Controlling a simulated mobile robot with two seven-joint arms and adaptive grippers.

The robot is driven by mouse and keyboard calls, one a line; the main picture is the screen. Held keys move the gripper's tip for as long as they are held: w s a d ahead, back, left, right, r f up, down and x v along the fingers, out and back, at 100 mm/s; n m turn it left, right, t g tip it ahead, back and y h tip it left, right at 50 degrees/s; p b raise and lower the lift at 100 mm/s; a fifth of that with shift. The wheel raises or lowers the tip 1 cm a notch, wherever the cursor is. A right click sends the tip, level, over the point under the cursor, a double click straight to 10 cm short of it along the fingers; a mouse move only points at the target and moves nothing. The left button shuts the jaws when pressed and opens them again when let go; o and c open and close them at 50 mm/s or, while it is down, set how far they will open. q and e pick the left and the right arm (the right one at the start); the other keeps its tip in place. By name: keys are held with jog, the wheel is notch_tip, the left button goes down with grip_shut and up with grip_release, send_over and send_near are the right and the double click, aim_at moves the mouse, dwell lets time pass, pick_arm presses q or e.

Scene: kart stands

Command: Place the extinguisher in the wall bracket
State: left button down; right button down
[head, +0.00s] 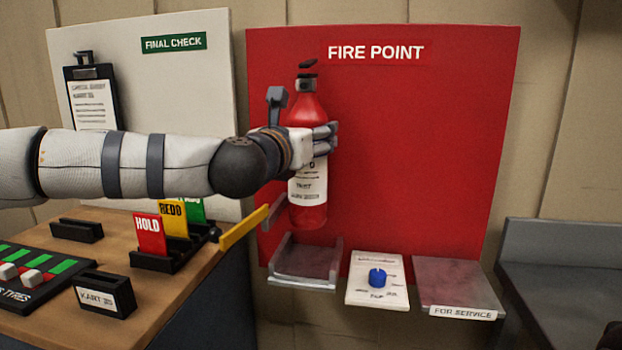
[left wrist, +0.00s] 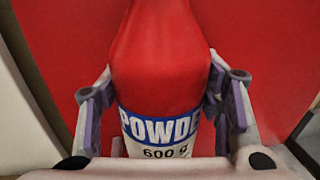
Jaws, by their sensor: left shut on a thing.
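The red extinguisher (head: 308,213) with a black top is upright in front of the red FIRE POINT board. My left gripper (head: 322,140) is shut around its body, above the white label. In the left wrist view the extinguisher (left wrist: 160,75) fills the middle, with the fingers of my left gripper (left wrist: 162,112) on both sides of its POWDER label. The wall bracket (head: 303,282) is a grey open-topped tray low on the board's left, with a yellow arm (head: 244,228) swung out to the left. The extinguisher's base shows above the tray; I cannot tell the exact gap.
A card with a blue knob (head: 377,277) and a FOR SERVICE shelf (head: 455,283) stand right of the bracket. A wooden table (head: 190,275) with coloured tags and a KART holder (head: 104,295) is at lower left. A grey bench (head: 565,260) is at right.

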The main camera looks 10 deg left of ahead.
aim_at(308, 184)
pick_arm(q)
notch_tip(308, 184, down, 9)
jog(key=shift+r, duration=0.15)
jog(key=shift+f+b, duration=0.2)
jog(key=shift+b, duration=0.1)
jog(key=c, duration=0.5)
grip_release()
jog(key=shift+f, duration=0.2)
